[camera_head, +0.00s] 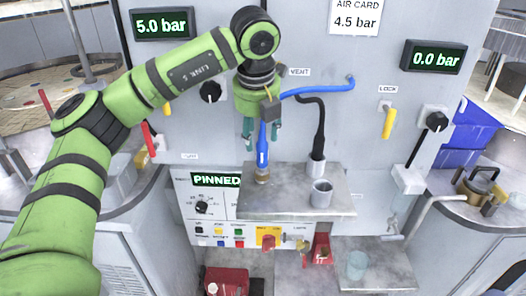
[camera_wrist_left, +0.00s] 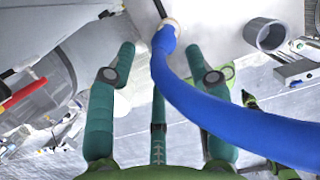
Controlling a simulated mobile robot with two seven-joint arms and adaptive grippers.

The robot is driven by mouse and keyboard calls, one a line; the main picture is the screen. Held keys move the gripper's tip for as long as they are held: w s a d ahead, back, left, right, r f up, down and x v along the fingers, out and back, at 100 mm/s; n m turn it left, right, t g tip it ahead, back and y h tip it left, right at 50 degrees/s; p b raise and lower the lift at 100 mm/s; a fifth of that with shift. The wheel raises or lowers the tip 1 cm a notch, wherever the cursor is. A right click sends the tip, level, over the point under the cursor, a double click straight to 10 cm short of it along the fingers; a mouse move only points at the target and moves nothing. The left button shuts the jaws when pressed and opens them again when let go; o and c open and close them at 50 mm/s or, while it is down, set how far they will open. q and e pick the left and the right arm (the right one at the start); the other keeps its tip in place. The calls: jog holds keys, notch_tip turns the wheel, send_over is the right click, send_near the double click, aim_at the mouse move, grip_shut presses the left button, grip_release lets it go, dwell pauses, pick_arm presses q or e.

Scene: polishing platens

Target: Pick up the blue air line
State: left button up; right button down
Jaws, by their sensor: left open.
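The blue air line (camera_head: 318,90) runs from the panel at the right, bends down and hangs upright, its lower end on a brass fitting (camera_head: 262,178) on the grey shelf. My left gripper (camera_head: 262,135) points down, with its open teal fingers on either side of the line's hanging part. In the left wrist view the blue air line (camera_wrist_left: 235,118) crosses between and over the fingers of my left gripper (camera_wrist_left: 160,47). Its end there meets a pale round fitting. Whether the fingers touch the line I cannot tell. My right gripper is out of view.
On the shelf (camera_head: 290,205) stand a black hose (camera_head: 319,140) in a grey socket and a metal cup (camera_head: 321,192). Yellow LOCK handle (camera_head: 389,123) is at the right. A lower shelf (camera_head: 375,275) holds a pale cup (camera_head: 357,264). A red box (camera_head: 227,281) sits below.

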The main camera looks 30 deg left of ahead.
aim_at(262, 142)
pick_arm(q)
jog(key=shift+w+d+f+p, duration=0.1)
jog(key=shift+w+f+p, duration=0.15)
jog(key=shift+f+p, duration=0.25)
jog(key=shift+w+f+p, duration=0.2)
jog(key=shift+f+p, duration=0.2)
jog(key=shift+f, duration=0.1)
jog(key=x, duration=0.3)
jog(key=shift+f+p, duration=0.1)
jog(key=shift+p, duration=0.25)
jog(key=shift+d, duration=0.1)
jog(key=shift+c, duration=1.2)
jog(key=c, duration=0.7)
grip_shut()
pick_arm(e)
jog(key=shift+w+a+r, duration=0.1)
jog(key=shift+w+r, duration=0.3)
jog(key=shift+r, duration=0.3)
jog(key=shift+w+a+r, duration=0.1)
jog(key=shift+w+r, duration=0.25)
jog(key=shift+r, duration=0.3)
